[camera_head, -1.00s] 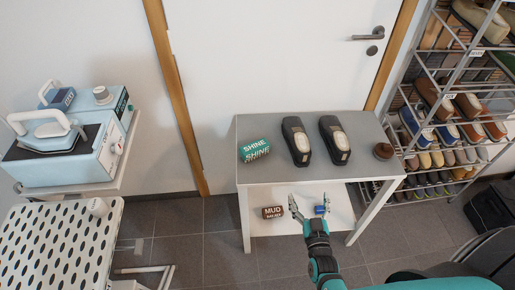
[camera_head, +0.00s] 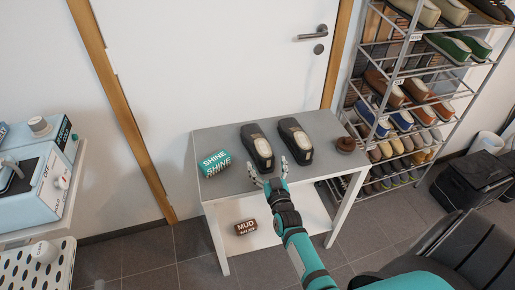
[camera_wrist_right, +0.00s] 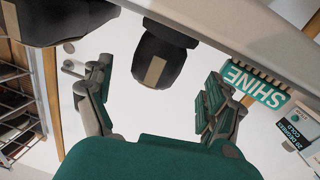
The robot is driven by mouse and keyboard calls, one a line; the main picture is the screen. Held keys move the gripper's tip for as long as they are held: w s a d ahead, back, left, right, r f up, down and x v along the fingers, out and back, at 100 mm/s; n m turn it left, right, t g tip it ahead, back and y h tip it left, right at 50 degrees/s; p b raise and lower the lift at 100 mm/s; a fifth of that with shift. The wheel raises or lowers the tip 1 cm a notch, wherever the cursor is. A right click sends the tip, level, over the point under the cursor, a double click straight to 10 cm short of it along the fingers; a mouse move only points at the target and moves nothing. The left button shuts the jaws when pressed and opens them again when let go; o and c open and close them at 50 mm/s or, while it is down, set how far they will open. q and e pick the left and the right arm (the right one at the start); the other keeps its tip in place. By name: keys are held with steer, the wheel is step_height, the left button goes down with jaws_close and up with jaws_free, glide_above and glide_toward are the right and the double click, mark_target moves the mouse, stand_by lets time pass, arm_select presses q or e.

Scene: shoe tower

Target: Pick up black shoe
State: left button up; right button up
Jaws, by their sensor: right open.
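Two black shoes with pale insoles stand side by side on the grey table top (camera_head: 215,135): the left black shoe (camera_head: 257,146) and the right black shoe (camera_head: 295,139). My right gripper (camera_head: 268,169) is open and empty at the table's front edge, just in front of the left shoe's near end. In the right wrist view, the left shoe (camera_wrist_right: 160,55) shows beyond and between the open fingers (camera_wrist_right: 147,82). The other shoe (camera_wrist_right: 60,18) is at the upper left there, partly cut off. My left gripper is out of view.
A green SHINE box (camera_head: 214,163) stands left of the shoes, and a brown round object (camera_head: 346,145) stands right of them. A MUD box (camera_head: 245,227) is on the lower shelf. A shoe rack (camera_head: 400,110) stands at the right.

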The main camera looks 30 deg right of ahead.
mark_target(264, 157)
steer(key=x, duration=0.1)
steer(key=b+x, duration=0.2)
steer(key=x, duration=0.1)
steer(key=shift+f, duration=0.25)
steer(key=shift+w+d+r, duration=0.1)
steer(key=shift+w+r, duration=0.05)
steer(key=shift+c, duration=0.6)
steer(key=c, duration=1.4)
step_height(264, 157, up, 10)
steer(key=shift+r+p, duration=0.1)
steer(key=shift+p, duration=0.6)
steer(key=shift+c, duration=0.2)
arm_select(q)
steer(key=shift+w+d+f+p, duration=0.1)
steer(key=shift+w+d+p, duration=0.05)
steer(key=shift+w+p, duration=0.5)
arm_select(e)
steer(key=s+a+r+n+y, duration=0.1)
steer(key=s+a+r+y, duration=0.1)
steer(key=s+a, duration=0.7)
steer(key=s+a+r+n+y, duration=0.2)
steer(key=s+a+r+y, duration=0.1)
steer(key=s+a, duration=0.6)
steer(key=s+r, duration=0.1)
steer(key=s, duration=0.3)
steer(key=shift+s+n+t+y, duration=0.3)
steer(key=shift+t, duration=0.1)
